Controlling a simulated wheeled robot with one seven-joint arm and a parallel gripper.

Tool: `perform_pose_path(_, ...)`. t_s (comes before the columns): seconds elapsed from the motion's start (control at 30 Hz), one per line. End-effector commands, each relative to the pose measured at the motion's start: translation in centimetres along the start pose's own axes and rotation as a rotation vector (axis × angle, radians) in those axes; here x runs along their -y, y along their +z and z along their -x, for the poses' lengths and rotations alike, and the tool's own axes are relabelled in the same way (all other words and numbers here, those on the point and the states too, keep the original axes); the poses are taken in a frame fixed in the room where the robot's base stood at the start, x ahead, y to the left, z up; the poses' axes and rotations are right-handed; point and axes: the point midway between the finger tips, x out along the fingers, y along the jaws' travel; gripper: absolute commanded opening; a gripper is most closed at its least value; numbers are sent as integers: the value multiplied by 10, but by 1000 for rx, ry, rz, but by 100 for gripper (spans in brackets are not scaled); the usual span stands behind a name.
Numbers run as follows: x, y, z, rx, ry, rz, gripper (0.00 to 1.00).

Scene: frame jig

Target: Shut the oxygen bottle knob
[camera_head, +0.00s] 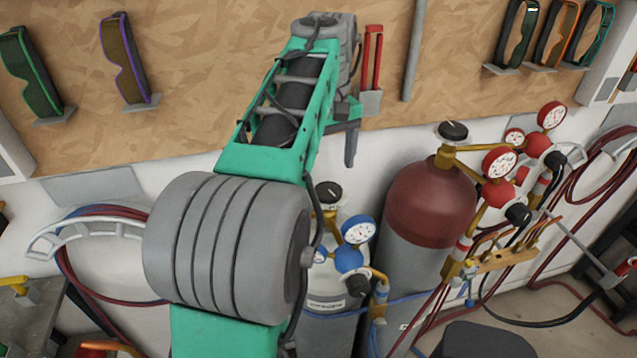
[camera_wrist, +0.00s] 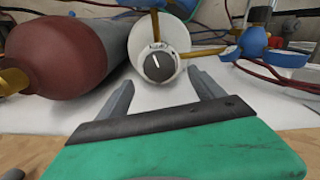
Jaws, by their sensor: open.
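The oxygen bottle's knob (camera_head: 328,193) is black with a white mark, on top of the white bottle (camera_head: 331,304) with blue gauges. In the wrist view the knob (camera_wrist: 159,66) faces the camera, roughly centred between my fingertips. The white bottle (camera_wrist: 178,33) shows behind it, partly hidden by the knob. My gripper (camera_wrist: 160,78) is open and empty, and its two fingers point toward the knob, one on each side in the picture. In the head view a finger of my gripper (camera_head: 350,148) shows above the knob. My arm hides part of the white bottle's left side.
A maroon-topped bottle (camera_head: 430,205) with its own black knob (camera_head: 453,131) and red gauges (camera_head: 499,163) stands close to the right. A blue-rimmed gauge (camera_head: 358,231) sits beside the oxygen knob. Hoses (camera_head: 110,290) hang at left. A wooden tool board (camera_head: 210,60) is behind.

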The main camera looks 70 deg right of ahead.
Motion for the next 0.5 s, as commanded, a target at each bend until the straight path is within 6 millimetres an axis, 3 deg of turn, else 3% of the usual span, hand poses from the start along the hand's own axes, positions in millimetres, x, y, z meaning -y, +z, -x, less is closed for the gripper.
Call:
perform_pose_path(0.1,-1,1,-34,1,0,-5,77)
perform_pose_path(0.2,-1,1,-50,0,1,-5,77)
perform_pose_path(0.5,0,0,-60,-1,2,-2,77)
